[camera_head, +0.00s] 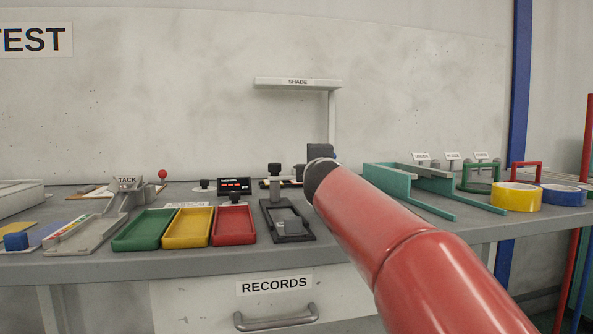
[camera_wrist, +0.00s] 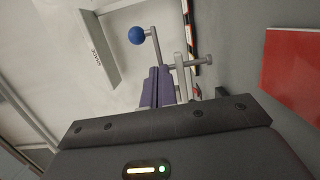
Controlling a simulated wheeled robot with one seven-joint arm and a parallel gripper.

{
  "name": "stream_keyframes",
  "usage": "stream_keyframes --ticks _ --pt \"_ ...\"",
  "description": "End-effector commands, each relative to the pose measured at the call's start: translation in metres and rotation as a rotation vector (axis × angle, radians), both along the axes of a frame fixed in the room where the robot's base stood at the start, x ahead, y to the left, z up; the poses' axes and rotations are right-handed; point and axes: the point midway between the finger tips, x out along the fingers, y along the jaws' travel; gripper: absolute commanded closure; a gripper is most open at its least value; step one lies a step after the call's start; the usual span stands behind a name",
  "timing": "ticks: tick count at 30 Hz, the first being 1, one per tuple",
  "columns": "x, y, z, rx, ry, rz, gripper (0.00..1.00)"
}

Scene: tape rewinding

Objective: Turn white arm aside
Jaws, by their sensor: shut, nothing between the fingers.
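The white arm (camera_head: 298,84), labelled SHADE, stretches level to the left from the top of a thin white post (camera_head: 331,118) at the back of the bench. In the wrist view the white arm (camera_wrist: 96,50) is at the upper left, with its label facing the camera. My gripper (camera_wrist: 157,72) is shut and empty, with its fingers to the right of the white arm and apart from it in the picture. A blue ball (camera_wrist: 136,35) on a grey rod is just beyond the fingertips; contact is unclear. In the head view my red arm hides most of my gripper.
Green, yellow and red trays (camera_head: 187,228) and a black fixture (camera_head: 287,220) stand along the bench front. A teal frame (camera_head: 415,187) and yellow tape (camera_head: 515,196) are to the right. A red panel (camera_wrist: 291,72) shows in the wrist view. Space below the white arm's left end looks open.

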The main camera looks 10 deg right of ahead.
Motion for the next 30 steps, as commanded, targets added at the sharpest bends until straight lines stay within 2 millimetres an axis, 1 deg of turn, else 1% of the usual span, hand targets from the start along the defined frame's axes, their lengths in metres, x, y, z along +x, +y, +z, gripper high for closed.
stream_keyframes --ticks 3,9,30 --pt "0.0054 -0.0012 -0.0003 -0.001 0.002 -0.002 1.00" --pt "0.0101 -0.0022 0.0000 0.000 0.001 -0.002 1.00" --pt "0.0122 -0.0016 -0.0008 -0.001 0.001 0.000 1.00"
